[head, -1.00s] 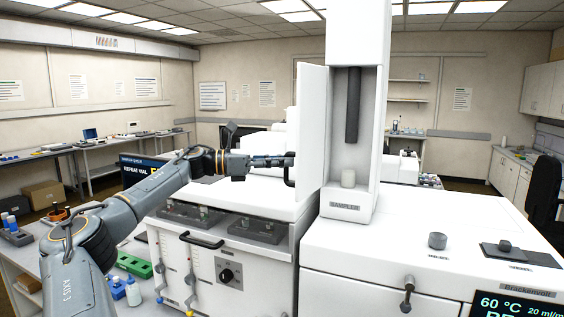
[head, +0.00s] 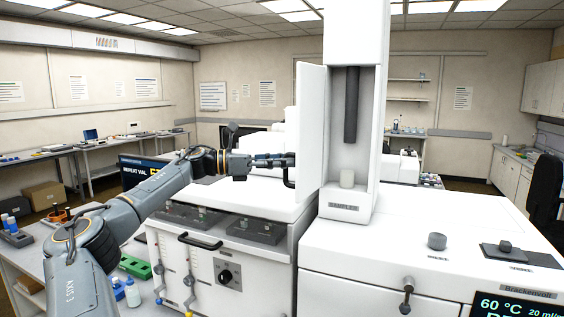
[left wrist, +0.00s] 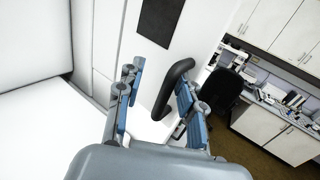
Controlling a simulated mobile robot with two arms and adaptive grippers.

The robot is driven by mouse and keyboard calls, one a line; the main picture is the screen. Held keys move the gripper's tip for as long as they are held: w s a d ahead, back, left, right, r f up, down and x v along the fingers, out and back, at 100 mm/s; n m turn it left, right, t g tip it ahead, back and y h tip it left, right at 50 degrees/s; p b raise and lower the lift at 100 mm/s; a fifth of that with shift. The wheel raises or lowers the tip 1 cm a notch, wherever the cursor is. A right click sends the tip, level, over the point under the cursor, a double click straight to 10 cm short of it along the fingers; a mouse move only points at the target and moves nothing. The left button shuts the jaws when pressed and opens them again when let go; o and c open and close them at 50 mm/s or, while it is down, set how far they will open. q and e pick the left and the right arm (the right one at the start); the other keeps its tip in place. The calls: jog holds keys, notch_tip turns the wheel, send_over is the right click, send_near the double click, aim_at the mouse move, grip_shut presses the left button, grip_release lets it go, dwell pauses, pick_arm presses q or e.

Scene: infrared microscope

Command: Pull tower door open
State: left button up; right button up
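The white tower (head: 357,35) stands on the instrument at centre right, marked SAMPLER. Its door (head: 310,130) stands swung open to the left, showing a dark vertical rod and a small white cylinder inside. The black door handle (head: 289,172) is on the door's outer left face. My left gripper (head: 284,161) reaches the handle from the left. In the left wrist view the gripper (left wrist: 160,100) is open, its blue-sided fingers apart. The curved black handle (left wrist: 172,88) lies between them, nearer the right finger. Contact cannot be told. My right gripper is out of view.
The white instrument with dark trays (head: 255,230) lies below my left arm. To the right, the instrument top carries small dark knobs (head: 437,241). A display (head: 520,303) is at the lower right. Shelves, benches and a black chair (head: 545,195) stand farther back.

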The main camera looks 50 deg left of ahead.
pick_arm(q)
jog(key=shift+s+a+r, duration=0.15)
jog(key=shift+r, duration=0.2)
jog(key=v, duration=1.1)
jog(key=shift+s+f, duration=0.25)
jog(key=shift+f, duration=0.05)
jog(key=shift+s+a, duration=0.1)
